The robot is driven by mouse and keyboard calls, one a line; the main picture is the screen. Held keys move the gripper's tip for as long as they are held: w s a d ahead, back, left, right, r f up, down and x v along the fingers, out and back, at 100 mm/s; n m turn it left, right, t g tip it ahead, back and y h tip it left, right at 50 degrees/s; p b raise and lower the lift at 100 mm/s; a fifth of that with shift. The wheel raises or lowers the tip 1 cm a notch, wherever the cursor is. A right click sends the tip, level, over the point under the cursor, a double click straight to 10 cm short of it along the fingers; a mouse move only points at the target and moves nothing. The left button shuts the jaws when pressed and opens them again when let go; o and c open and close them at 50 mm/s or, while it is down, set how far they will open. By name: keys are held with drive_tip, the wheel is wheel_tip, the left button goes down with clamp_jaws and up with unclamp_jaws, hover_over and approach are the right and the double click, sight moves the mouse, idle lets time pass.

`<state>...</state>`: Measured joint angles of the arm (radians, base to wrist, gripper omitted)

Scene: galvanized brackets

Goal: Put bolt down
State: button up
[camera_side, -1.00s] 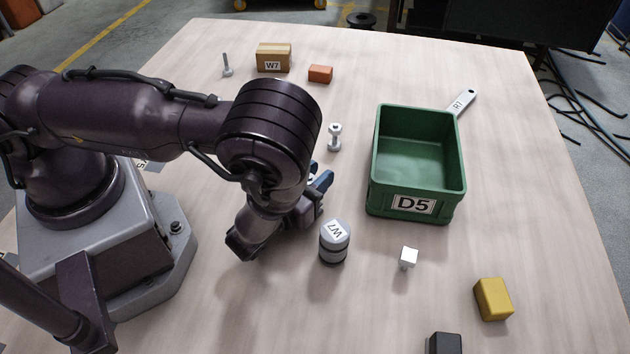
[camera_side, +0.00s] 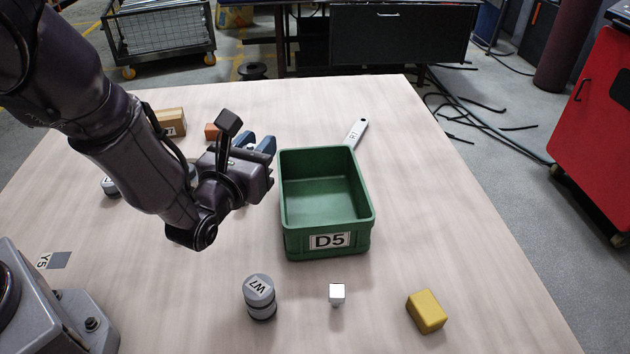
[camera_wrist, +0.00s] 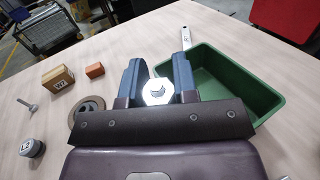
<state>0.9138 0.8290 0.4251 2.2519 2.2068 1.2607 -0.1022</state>
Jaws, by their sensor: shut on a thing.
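My gripper (camera_side: 255,144) is shut on a silver hex-headed bolt (camera_wrist: 156,90). In the wrist view the bolt's head shows between the two blue fingers (camera_wrist: 159,78). In the side view my gripper is held above the table, just left of the green bin's far left corner, and the bolt is mostly hidden there. The green bin (camera_side: 283,215), labelled D5, stands upright and looks empty. Another thin bolt (camera_wrist: 27,104) stands at the left in the wrist view.
A W7 box (camera_side: 171,122) and an orange block (camera_side: 212,132) lie behind my gripper. A ring (camera_wrist: 76,122) lies left of the fingers. An R7 wrench (camera_side: 356,133) lies behind the bin.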

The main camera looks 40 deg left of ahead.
drive_tip(key=w+d+r, duration=0.2)
drive_tip(key=w+r, duration=0.2)
drive_tip(key=w, duration=0.2)
wheel_tip(320, 180, down, 8)
drive_tip(key=h, duration=0.1)
drive_tip(key=shift+m, duration=0.3)
drive_tip(key=shift+f, duration=0.3)
drive_tip(key=shift+f, duration=0.35)
drive_tip(key=o, duration=1)
drive_tip(key=shift+r, duration=0.1)
